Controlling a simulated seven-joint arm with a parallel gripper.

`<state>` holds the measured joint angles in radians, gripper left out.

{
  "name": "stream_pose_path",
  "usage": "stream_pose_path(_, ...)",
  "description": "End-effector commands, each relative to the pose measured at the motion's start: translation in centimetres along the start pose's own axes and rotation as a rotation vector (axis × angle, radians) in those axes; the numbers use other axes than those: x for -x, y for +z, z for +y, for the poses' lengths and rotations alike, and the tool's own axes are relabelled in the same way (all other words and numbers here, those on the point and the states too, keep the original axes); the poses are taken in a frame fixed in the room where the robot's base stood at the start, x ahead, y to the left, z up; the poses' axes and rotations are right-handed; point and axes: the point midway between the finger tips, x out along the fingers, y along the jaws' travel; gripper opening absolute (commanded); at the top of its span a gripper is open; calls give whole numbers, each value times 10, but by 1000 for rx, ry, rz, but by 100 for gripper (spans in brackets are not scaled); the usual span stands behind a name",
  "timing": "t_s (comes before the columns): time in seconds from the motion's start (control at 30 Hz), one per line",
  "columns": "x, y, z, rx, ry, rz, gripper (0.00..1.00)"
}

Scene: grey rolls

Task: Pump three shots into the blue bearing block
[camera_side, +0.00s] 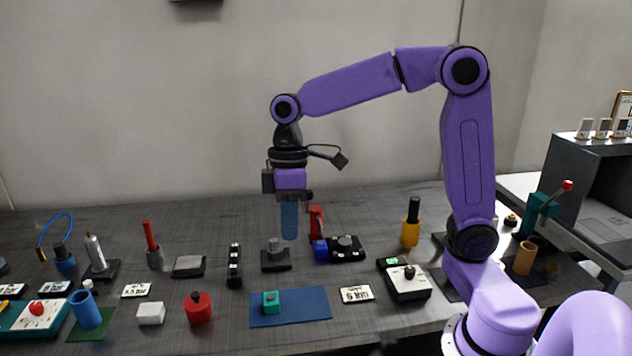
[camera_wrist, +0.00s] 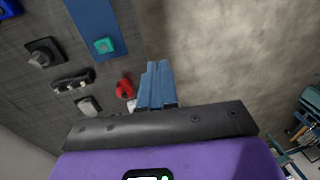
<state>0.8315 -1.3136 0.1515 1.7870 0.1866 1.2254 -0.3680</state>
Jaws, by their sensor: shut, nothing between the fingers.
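A small blue block (camera_side: 320,251), which looks like the bearing block, stands on the bench just right of centre, beside a black device with a knob (camera_side: 345,248). A red upright piece (camera_side: 316,222) stands just behind it. A blue item, likely the same block, shows at the corner of the wrist view (camera_wrist: 8,8). My gripper (camera_side: 289,236) is shut and empty, pointing down above the bench, left of the block and apart from it. Its blue fingers are together in the wrist view (camera_wrist: 156,68). A teal pump-like device with a red-knobbed lever (camera_side: 540,210) stands far right.
A teal block (camera_side: 271,302) sits on a blue mat (camera_side: 310,306) in front. A black base with a grey knob (camera_side: 276,259) is below my gripper. A red round pot (camera_side: 198,309), white block (camera_side: 151,313) and yellow holder (camera_side: 410,233) stand around. Small gaps separate them.

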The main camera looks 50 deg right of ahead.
Motion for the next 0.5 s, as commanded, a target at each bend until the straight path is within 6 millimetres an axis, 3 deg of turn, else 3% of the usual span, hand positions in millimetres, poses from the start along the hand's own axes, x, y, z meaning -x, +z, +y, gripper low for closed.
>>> stream_pose_path(0.23, 26, -31, 85, -95, -62, 58, 0)
stream_pose_path(0.5, 50, -29, 187, -170, -114, 148, 0)
